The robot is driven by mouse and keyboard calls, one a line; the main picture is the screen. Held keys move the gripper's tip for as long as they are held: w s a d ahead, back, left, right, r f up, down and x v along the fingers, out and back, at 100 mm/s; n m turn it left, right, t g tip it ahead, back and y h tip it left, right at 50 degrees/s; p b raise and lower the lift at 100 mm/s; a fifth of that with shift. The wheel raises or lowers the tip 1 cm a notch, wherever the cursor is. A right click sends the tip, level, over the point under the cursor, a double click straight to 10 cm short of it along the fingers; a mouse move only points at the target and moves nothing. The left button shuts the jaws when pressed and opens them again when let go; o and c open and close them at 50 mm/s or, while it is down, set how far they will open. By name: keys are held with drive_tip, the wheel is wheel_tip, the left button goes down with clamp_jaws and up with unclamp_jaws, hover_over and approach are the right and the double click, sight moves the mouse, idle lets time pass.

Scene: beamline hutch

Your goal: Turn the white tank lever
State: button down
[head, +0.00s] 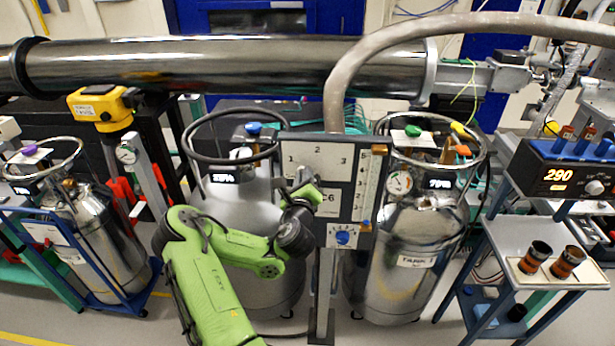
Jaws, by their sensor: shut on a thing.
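A silver tank (245,240) stands in the middle behind my arm. A small white fitting (241,154) shows at its top, inside the dark ring and below a blue knob (253,128); I cannot tell if this is the white lever. My gripper (304,178) is in front of the upright numbered panel, right of that fitting and apart from it in the picture. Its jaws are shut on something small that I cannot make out. My wrist and the gripper hide part of the panel and the tank's right side.
The numbered panel (319,153) has a blue dial (343,237) low down. Another tank (410,260) with green and yellow knobs stands right of it. A caged tank (92,235) is at left. A thick hose (345,75) and a steel pipe (200,66) cross behind.

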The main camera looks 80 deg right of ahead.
drive_tip(key=shift+w+f+n, duration=0.3)
drive_tip(key=shift+n, duration=0.7)
drive_tip(key=c, duration=1.1)
unclamp_jaws()
drive_tip(key=shift+o, duration=0.2)
